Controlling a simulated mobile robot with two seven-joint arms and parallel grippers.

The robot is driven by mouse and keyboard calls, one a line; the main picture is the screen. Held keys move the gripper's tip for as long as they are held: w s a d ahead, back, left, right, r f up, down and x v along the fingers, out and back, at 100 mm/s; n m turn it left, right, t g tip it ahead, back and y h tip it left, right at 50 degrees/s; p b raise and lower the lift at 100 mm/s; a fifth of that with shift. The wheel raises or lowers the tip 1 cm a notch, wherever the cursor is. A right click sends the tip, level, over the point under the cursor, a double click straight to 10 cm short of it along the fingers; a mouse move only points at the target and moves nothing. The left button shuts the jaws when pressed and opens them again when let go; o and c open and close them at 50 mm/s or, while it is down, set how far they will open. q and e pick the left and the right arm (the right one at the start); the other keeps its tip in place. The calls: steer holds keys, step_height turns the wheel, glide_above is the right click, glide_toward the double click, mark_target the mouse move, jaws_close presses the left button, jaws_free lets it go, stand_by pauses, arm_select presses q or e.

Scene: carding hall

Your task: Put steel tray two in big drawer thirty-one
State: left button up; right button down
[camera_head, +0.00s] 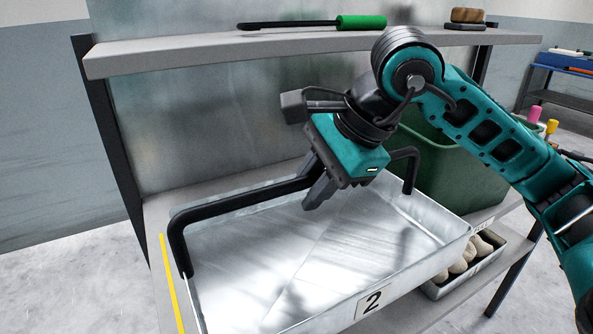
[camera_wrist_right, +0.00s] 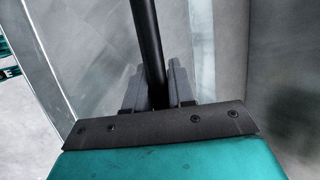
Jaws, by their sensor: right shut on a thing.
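The steel tray two (camera_head: 330,255) is a wide, shallow, empty metal tray with a "2" label on its front wall. It rests on the lower shelf and has a black bar handle (camera_head: 240,200) arching over it. My right gripper (camera_head: 318,190) is over the tray, with its fingers shut on the handle near the middle of the bar. In the right wrist view the bar (camera_wrist_right: 148,45) runs between the two fingers (camera_wrist_right: 157,88). My left gripper is not in view. No drawer marked thirty-one can be made out.
A green bin (camera_head: 455,165) stands right of the tray, close to my right arm. A small metal tray (camera_head: 475,262) with pale, rounded pieces sits at the right. The upper shelf (camera_head: 200,57) overhangs behind, holding a green-handled tool (camera_head: 360,22) and a brush-like block (camera_head: 467,15).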

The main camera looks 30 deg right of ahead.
steer(key=w+d+p, duration=0.1)
steer(key=w+d, duration=0.1)
steer(key=w, duration=0.5)
steer(key=w+d+p, duration=0.1)
steer(key=w+d, duration=0.2)
steer(key=w, duration=0.4)
step_height(320, 180, down, 7)
steer(key=shift+w+b, duration=0.25)
steer(key=shift+b, duration=0.1)
steer(key=shift+f, duration=0.1)
steer(key=c, duration=1)
jaws_free()
steer(key=shift+o, duration=0.2)
